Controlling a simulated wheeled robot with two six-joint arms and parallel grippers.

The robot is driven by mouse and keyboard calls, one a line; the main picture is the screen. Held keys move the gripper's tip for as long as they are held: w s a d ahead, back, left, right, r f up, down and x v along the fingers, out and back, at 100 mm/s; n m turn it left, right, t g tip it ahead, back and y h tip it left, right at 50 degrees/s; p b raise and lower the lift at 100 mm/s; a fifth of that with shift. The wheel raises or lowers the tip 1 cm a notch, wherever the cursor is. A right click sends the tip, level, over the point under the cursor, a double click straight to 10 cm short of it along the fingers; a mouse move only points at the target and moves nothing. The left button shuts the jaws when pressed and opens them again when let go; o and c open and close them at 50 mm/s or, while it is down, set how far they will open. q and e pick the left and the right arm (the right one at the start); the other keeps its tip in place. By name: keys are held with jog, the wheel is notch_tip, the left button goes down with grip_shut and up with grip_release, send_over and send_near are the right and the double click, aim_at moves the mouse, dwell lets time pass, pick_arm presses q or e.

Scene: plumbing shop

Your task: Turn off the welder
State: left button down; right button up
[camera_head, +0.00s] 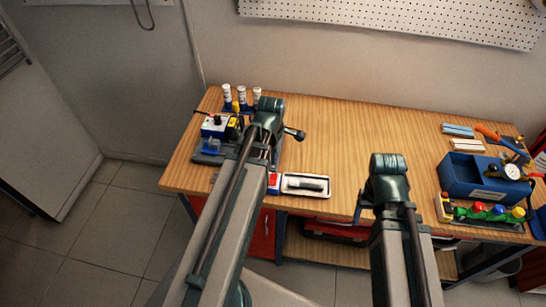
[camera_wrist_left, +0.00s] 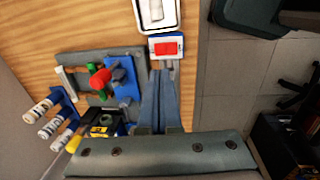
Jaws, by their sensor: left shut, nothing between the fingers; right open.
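A small white box with a red rocker-like face (camera_wrist_left: 166,48) lies near the bench's front edge; its red and white end also shows in the head view (camera_head: 273,183). I cannot tell for certain which part is the welder. My left gripper (camera_wrist_left: 160,74) is shut and empty, its tips close below the white box in the wrist view; contact is unclear. My right gripper (camera_head: 361,207) is open over the bench's front edge, mostly hidden by its wrist.
A white tray (camera_head: 305,193) lies right of the white box. Several white-capped bottles (camera_head: 227,96) stand at the back left. A blue box with a gauge (camera_head: 470,182) and a rack with coloured knobs (camera_head: 480,214) fill the right side. The bench's middle (camera_head: 335,140) is clear.

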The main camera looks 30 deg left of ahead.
aim_at(274, 176)
pick_arm(q)
jog(key=f+b, duration=0.3)
jog(key=w+f+b, duration=0.1)
jog(key=f+b, duration=0.2)
jog(key=f, duration=0.1)
jog(key=f+b, duration=0.4)
jog(key=shift+w+a, duration=0.15)
jog(key=shift+a, duration=0.05)
jog(key=shift+f, duration=0.15)
jog(key=shift+w+f+b, duration=0.1)
jog(key=shift+f+b, duration=0.2)
jog(key=shift+b, duration=0.15)
jog(key=shift+r, duration=0.25)
